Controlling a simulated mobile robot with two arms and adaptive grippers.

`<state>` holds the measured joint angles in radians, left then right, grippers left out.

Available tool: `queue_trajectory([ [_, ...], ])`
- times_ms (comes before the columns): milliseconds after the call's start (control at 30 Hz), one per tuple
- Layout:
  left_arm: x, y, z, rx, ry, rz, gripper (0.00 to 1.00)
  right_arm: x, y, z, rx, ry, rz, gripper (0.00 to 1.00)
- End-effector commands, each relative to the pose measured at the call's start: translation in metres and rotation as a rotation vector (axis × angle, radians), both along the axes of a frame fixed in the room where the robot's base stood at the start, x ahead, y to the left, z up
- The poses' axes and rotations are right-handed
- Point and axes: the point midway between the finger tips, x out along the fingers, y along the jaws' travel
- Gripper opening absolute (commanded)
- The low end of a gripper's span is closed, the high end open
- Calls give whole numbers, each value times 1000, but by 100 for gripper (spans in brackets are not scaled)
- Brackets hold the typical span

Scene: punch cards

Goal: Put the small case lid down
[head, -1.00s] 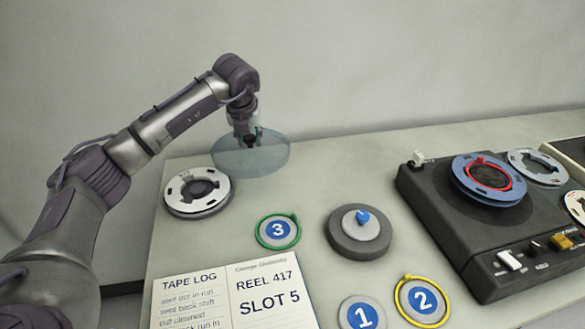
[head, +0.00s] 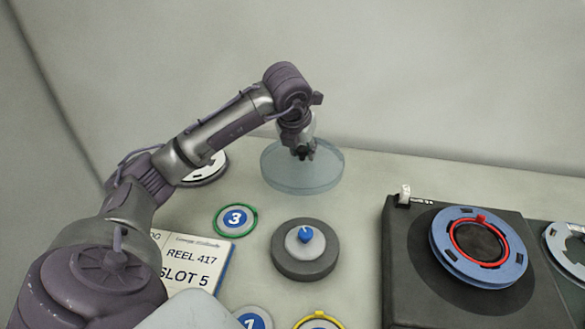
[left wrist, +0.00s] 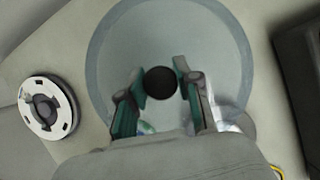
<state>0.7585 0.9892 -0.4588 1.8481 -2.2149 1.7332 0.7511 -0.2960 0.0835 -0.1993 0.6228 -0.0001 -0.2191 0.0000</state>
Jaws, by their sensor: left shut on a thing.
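The small case lid (head: 300,182) is a clear, bluish round cover at the back of the table in the head view. In the left wrist view the lid (left wrist: 120,45) fills the middle, with a black round knob (left wrist: 160,83) at its centre. My left gripper (head: 303,154) is above the lid, pointing down. In the left wrist view its fingers (left wrist: 161,82) are on both sides of the knob, shut on it. I cannot tell whether the lid's rim touches the table. My right gripper is not in view.
A dark grey round base (head: 290,264) with a light disc and blue knob stands in front of the lid. A green-ringed marker 3 (head: 235,220) lies to its left, a white reel (left wrist: 48,106) left of the lid. A tape deck (head: 405,250) stands at right.

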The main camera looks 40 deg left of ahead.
Motion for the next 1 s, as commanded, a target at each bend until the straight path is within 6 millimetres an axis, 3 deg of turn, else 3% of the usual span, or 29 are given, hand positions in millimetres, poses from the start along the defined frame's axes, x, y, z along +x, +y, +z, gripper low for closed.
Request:
queue_trajectory([
  [300,25,67,-42,-2,3,7,0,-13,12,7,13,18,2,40],
  [500,36,93,-59,0,0,3,0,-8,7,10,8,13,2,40],
  [667,38,98,-67,0,1,1,0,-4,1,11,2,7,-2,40],
  [900,37,97,-99,-1,2,1,0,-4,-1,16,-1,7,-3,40],
  [1000,38,98,-102,0,-2,1,0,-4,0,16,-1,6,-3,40],
])
